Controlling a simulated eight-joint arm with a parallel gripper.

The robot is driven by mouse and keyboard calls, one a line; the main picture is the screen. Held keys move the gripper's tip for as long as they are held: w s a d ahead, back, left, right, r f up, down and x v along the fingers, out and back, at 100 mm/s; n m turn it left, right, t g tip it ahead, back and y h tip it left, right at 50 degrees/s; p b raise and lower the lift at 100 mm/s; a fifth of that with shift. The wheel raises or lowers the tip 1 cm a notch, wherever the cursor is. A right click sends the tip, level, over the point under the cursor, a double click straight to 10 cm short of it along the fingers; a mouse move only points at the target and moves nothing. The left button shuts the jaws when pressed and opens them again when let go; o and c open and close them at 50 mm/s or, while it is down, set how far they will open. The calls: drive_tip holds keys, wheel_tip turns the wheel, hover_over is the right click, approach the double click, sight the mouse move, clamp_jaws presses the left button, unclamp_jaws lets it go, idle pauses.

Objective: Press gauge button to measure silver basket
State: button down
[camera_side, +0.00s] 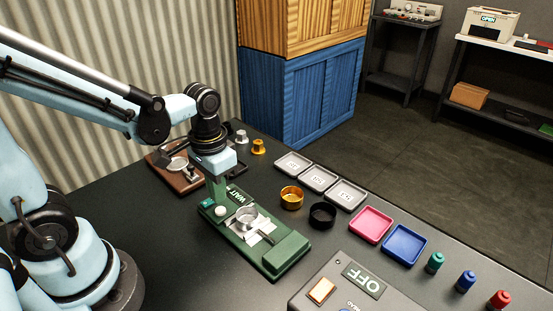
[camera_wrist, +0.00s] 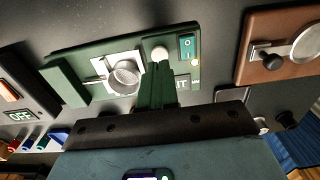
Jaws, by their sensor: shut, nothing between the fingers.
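The green gauge (camera_side: 287,253) lies on the dark table, and it also shows in the wrist view (camera_wrist: 66,84). Its display (camera_side: 241,196) reads WAIT. The silver basket (camera_side: 247,217) sits on the gauge's white plate, and it also shows in the wrist view (camera_wrist: 124,75). A round white button (camera_side: 221,211) is at the end near the display; in the wrist view the button (camera_wrist: 160,53) is right at my fingertips. My gripper (camera_side: 217,199) is shut and empty, pointing down beside or over the button. I cannot tell whether it touches. A small teal switch (camera_wrist: 187,46) is beside the button.
A gold basket (camera_side: 291,197) and a black basket (camera_side: 322,215) stand right of the gauge. Grey labelled trays (camera_side: 345,195), a pink tray (camera_side: 370,224) and a blue tray (camera_side: 404,244) lie beyond. A box marked OFF (camera_side: 340,290) is in front. A brown stand (camera_side: 170,175) is behind.

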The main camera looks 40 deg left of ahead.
drive_tip(key=shift+r, duration=0.55)
drive_tip(key=shift+r, duration=0.1)
